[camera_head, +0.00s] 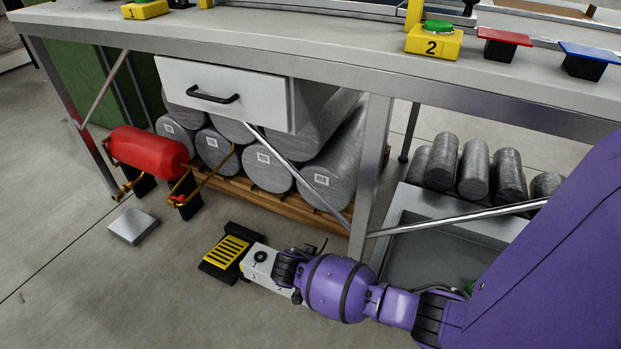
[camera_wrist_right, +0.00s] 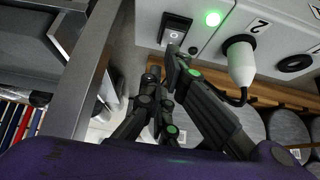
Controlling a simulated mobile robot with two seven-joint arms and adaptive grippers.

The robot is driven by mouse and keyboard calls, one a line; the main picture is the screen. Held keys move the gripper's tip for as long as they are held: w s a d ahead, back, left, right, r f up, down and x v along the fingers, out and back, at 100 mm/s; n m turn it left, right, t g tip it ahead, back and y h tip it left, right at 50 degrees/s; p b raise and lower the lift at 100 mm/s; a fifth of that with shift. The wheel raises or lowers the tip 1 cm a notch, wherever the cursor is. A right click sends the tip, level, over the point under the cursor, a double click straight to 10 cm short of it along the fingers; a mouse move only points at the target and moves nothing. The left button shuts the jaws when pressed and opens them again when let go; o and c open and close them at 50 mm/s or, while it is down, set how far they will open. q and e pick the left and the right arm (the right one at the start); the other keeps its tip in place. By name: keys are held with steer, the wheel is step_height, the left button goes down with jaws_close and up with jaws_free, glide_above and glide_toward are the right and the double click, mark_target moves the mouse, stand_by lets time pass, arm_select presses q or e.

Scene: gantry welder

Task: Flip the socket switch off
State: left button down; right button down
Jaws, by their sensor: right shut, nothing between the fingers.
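The white socket box (camera_head: 258,264) lies low near the floor beside the table leg in the head view, partly covered by my right gripper (camera_head: 290,274). In the right wrist view its face (camera_wrist_right: 222,42) shows a black rocker switch (camera_wrist_right: 175,29), a lit green lamp (camera_wrist_right: 213,18) and a white plug (camera_wrist_right: 240,62) seated beside a "2" label. My right gripper (camera_wrist_right: 165,68) is shut and empty, its fingertips just below the switch in the picture. I cannot tell whether they touch it or which way the rocker is set. My left gripper is not in view.
A yellow-and-black pedal (camera_head: 229,252) lies beside the box. The metal workbench (camera_head: 330,52) stands above, its leg (camera_head: 371,165) close to my arm. A red tank (camera_head: 148,152), grey rolls (camera_head: 268,165) and a grey tray (camera_head: 425,262) are nearby. Floor in front is clear.

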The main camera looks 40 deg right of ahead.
steer(key=shift+f, duration=0.6)
steer(key=shift+a, duration=0.15)
steer(key=shift+s+a+f+p, duration=0.2)
steer(key=shift+a+f+p, duration=0.15)
steer(key=shift+a+p, duration=0.1)
steer(key=shift+d, duration=0.2)
steer(key=shift+w, duration=0.1)
steer(key=shift+w+d, duration=0.25)
steer(key=shift+d, duration=0.5)
steer(key=shift+r, duration=0.1)
